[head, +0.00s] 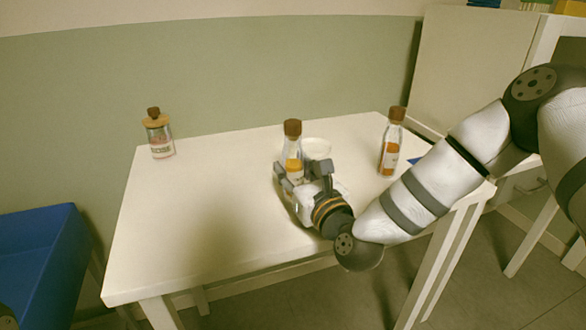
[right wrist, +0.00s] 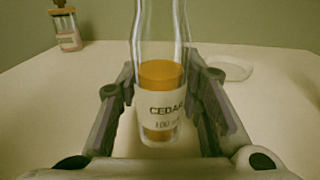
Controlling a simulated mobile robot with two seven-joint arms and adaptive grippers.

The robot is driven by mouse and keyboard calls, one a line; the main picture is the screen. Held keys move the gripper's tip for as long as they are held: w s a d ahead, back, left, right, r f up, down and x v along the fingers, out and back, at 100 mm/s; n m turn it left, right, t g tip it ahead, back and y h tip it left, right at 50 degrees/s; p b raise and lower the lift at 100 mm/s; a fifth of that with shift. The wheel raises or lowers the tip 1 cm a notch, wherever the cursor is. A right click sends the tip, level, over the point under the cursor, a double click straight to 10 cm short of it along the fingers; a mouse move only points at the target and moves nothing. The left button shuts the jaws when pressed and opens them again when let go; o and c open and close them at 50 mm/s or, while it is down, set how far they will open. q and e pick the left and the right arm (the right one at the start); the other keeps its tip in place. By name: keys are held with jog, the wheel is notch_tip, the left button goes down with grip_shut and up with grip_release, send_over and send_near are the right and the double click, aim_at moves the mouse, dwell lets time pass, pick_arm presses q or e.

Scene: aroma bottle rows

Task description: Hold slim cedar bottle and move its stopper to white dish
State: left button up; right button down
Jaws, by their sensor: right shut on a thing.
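The slim cedar bottle (head: 291,148) stands near the middle of the white table, clear glass with orange liquid and a brown stopper (head: 292,127) in its top. In the right wrist view the bottle (right wrist: 161,95) shows its "CEDAR" label between the fingers; its top is out of that picture. My right gripper (head: 303,172) is shut on the lower part of the bottle, which is upright. The white dish (head: 316,147) lies just behind and right of the bottle, partly hidden; it also shows in the right wrist view (right wrist: 231,69).
A similar bottle with orange liquid (head: 391,150) stands at the table's right, near my right arm. A squat jar with a wooden lid (head: 158,137) stands at the back left. The left and front of the table (head: 190,235) are clear. A blue bin (head: 40,262) is at the left.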

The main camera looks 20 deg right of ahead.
aim_at(297, 154)
jog(key=shift+r, duration=0.55)
jog(key=r, duration=0.3)
jog(key=shift+s+r+p, duration=0.15)
jog(key=shift+s+p, duration=0.2)
jog(key=shift+p, duration=0.05)
jog(key=s+r, duration=0.2)
jog(key=s+r+p, duration=0.1)
jog(key=s+r, duration=0.1)
jog(key=r, duration=0.1)
jog(key=shift+d+r, duration=0.1)
jog(key=shift+r, duration=0.05)
pick_arm(q)
jog(key=w+r+t+p, duration=0.2)
jog(key=w+r+p, duration=0.1)
jog(key=w+r, duration=0.2)
jog(key=shift+r, duration=0.25)
pick_arm(e)
jog(key=s+r, duration=0.3)
jog(key=s, duration=0.6)
jog(key=shift+s+r, duration=0.15)
jog(key=shift+s, duration=0.05)
jog(key=c, duration=2)
grip_release()
jog(key=shift+d, duration=0.1)
pick_arm(q)
jog(key=shift+w, duration=0.1)
pick_arm(e)
grip_shut()
